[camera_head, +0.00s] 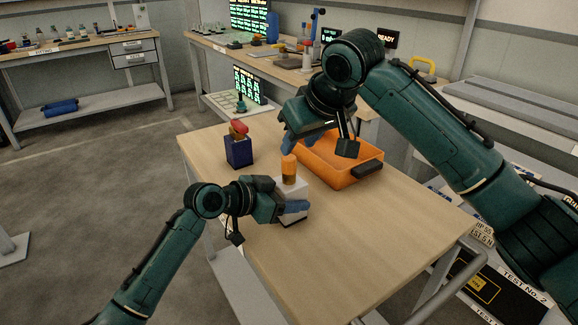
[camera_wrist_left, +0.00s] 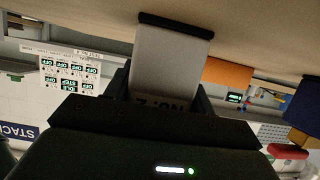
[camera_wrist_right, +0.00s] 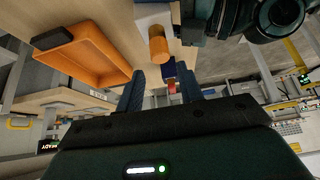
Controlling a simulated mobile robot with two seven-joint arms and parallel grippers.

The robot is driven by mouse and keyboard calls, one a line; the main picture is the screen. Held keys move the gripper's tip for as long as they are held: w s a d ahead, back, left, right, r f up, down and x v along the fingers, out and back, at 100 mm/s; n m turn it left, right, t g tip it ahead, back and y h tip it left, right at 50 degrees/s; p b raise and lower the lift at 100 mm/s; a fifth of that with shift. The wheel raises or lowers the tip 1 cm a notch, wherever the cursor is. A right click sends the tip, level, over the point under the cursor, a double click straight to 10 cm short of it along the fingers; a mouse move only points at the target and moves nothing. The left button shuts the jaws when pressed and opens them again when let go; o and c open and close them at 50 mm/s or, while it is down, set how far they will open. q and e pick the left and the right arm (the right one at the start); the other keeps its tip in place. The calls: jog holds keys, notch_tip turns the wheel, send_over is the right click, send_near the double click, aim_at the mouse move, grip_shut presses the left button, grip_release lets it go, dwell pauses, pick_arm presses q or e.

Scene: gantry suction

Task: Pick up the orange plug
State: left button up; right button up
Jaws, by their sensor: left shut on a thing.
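The orange plug (camera_head: 289,168) stands upright in the top of a white block (camera_head: 291,190) on the wooden table. It also shows in the right wrist view (camera_wrist_right: 158,45). My left gripper (camera_head: 290,208) is shut on the white block from the side, low down, below the plug. My right gripper (camera_head: 299,138) is above the table, beyond the plug and by the orange tray. Its blue fingers (camera_wrist_right: 161,88) are apart with nothing between them.
An orange tray (camera_head: 347,179) with dark handles sits right of the plug. A dark blue box (camera_head: 239,153) with a red and yellow top stands at the back left. The front of the table (camera_head: 330,255) is clear. Workbenches stand behind.

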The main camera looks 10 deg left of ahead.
aim_at(286, 162)
jog(key=x, duration=0.9)
jog(key=shift+a+r, duration=0.1)
jog(key=shift+c, duration=0.4)
grip_shut()
